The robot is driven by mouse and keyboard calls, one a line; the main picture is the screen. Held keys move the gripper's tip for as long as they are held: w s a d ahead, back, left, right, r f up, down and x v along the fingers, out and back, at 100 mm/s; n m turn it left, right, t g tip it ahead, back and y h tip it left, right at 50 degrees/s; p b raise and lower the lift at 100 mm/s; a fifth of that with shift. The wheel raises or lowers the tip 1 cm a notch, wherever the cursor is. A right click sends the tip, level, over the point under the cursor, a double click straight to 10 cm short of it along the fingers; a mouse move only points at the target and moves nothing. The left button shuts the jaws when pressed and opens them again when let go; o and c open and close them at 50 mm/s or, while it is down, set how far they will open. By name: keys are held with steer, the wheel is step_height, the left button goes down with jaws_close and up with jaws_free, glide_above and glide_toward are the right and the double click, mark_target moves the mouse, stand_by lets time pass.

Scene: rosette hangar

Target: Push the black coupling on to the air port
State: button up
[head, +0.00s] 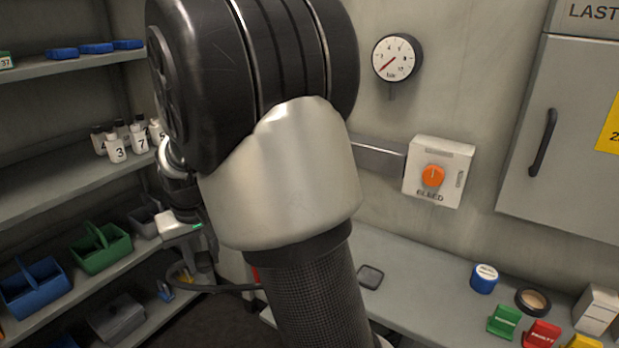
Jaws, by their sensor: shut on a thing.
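My gripper (184,240) is at the left of centre, low beside the shelves, its pale housing with a small green light partly visible behind my arm. It is shut, but its fingertips are small and dark. A black hose (225,288) curves up to just below it from the right. The black coupling cannot be made out clearly at the hose's end, by the gripper. The air port cannot be made out; my arm covers much of the middle of the view.
Shelves at the left hold numbered white bottles (117,149), a green caddy (100,248) and a blue caddy (35,288). A pressure gauge (397,58) and a bleed box with an orange knob (433,176) are on the wall. A bench (420,285) carries small items at right.

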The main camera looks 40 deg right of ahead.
steer(key=w+d+r+m+t+h+b, duration=0.25)
steer(key=w+d+t, duration=0.4)
steer(key=w, duration=0.45)
steer(key=d+r+m+t+h, duration=0.2)
steer(key=d+h, duration=0.3)
steer(key=d, duration=0.4)
steer(key=s+d+r+m+g+h+b, duration=0.1)
steer(key=s+d+r+m+g+h, duration=0.2)
steer(key=s+d+r+m+h, duration=0.3)
steer(key=s+d+r+h, duration=0.1)
steer(key=s+d+h, duration=0.3)
steer(key=s+d, duration=0.1)
steer(key=shift+s+d+b, duration=0.35)
steer(key=shift+b, duration=0.05)
steer(key=shift+f+b+x, duration=0.2)
steer(key=shift+x, duration=1.25)
steer(key=shift+f+b+x, duration=0.15)
steer(key=shift+b+x, duration=0.05)
steer(key=shift+x, duration=1.25)
steer(key=shift+w+d, duration=0.1)
steer(key=shift+d, duration=0.5)
